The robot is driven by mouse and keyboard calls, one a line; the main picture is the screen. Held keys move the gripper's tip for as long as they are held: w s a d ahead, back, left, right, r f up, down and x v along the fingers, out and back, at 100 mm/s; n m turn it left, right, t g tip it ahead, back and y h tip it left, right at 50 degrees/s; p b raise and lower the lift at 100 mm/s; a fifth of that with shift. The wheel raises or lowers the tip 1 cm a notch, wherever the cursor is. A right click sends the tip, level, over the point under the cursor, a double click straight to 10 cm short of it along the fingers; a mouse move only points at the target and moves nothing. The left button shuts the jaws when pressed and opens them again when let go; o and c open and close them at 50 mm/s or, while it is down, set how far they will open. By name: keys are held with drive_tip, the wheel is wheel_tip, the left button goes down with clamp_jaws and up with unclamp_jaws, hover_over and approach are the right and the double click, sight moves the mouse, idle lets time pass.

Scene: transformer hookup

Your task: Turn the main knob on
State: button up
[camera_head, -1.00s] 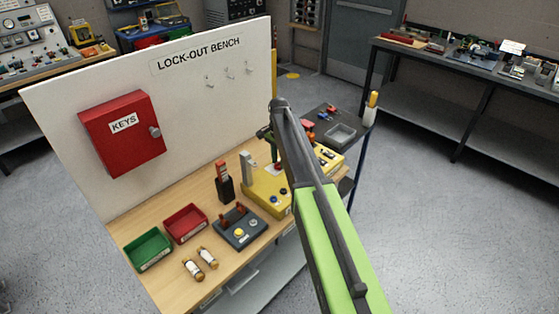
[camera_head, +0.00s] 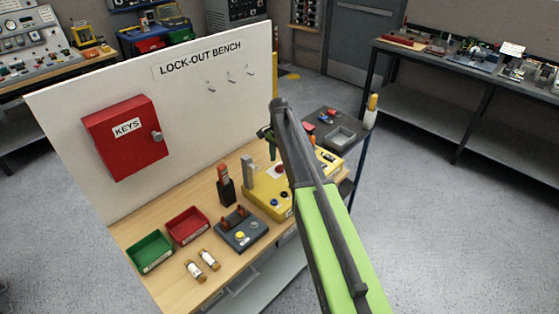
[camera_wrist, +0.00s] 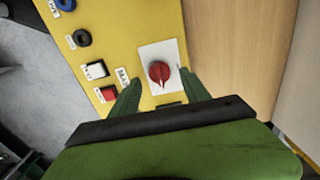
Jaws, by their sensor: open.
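The red main knob (camera_wrist: 160,73) sits on a white square plate (camera_wrist: 150,54) on the yellow panel in the wrist view. Its pointer line runs along the panel's length, roughly up and down in the picture. A label (camera_wrist: 122,79) stands beside the plate. My gripper (camera_wrist: 160,80) is open and empty, with one green finger on each side of the knob; contact is not visible. In the head view, my arm partly covers the yellow panel box (camera_head: 262,203), and my green gripper fingers (camera_head: 268,142) show over its far part.
A white button (camera_wrist: 96,70), a red button (camera_wrist: 109,93) and a black socket (camera_wrist: 82,38) lie left of the knob. A grey lever (camera_head: 248,171) stands on the box. A dark switch block (camera_head: 240,232), red bin (camera_head: 187,226) and green bin (camera_head: 149,251) share the bench.

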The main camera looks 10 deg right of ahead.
wheel_tip(320, 180, up, 16)
drive_tip(key=p, duration=1.4)
drive_tip(key=shift+f, duration=0.2)
